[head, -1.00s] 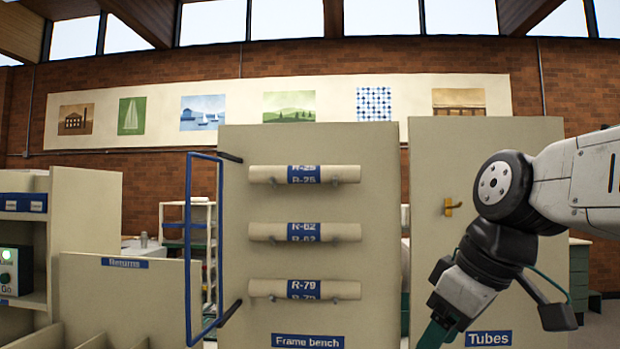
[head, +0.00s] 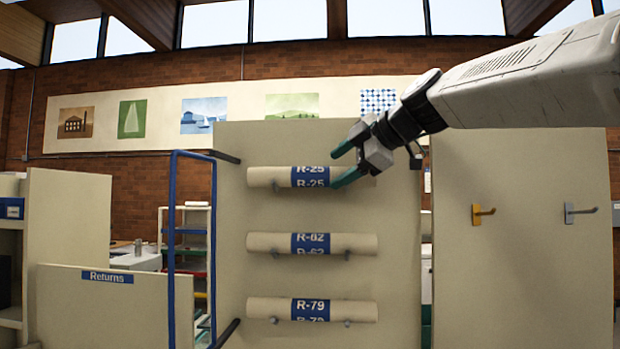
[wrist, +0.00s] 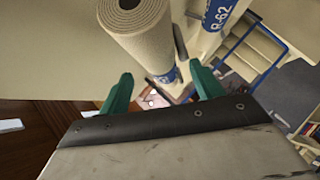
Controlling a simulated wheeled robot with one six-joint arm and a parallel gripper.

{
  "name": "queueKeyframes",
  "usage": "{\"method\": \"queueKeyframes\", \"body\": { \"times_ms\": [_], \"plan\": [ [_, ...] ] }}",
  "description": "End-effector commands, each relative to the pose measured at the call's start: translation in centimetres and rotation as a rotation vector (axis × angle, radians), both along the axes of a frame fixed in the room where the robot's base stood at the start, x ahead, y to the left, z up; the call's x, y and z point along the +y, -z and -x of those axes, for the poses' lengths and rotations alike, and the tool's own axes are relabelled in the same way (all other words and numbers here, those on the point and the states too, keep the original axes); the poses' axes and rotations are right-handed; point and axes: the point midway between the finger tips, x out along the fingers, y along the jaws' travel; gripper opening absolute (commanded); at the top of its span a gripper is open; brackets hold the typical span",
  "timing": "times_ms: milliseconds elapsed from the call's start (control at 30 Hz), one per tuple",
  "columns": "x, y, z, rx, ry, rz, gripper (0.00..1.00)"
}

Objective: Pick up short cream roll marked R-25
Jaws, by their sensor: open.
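The cream roll marked R-25 (head: 270,176) lies level on pegs at the top of the upright board, its blue label in the middle. My gripper (head: 343,163) is at the roll's right half, its green fingers open, one above the roll and one overlapping its lower right in the head view. In the wrist view the roll (wrist: 150,38) shows its spiral end, and part of its blue label appears between the open fingertips (wrist: 160,72). The fingers are not closed on it. Whether either finger touches it I cannot tell.
Roll R-62 (head: 268,243) and roll R-79 (head: 270,309) hang below on the same board (head: 395,290). A blue frame (head: 172,250) sticks out at the board's left. A panel with two hooks (head: 520,270) stands to the right. The Returns bin (head: 108,310) is at lower left.

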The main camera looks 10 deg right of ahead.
Motion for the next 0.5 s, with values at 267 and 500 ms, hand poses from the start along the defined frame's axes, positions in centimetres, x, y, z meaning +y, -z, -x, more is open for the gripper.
{"method": "queueKeyframes", "body": {
  "times_ms": [267, 500],
  "plan": [
    [2.3, 1.7, -2.7, 0.002, -0.003, 0.000, 0.65],
    [2.5, 1.8, -2.8, 0.002, -0.003, 0.001, 0.60]
  ]
}}
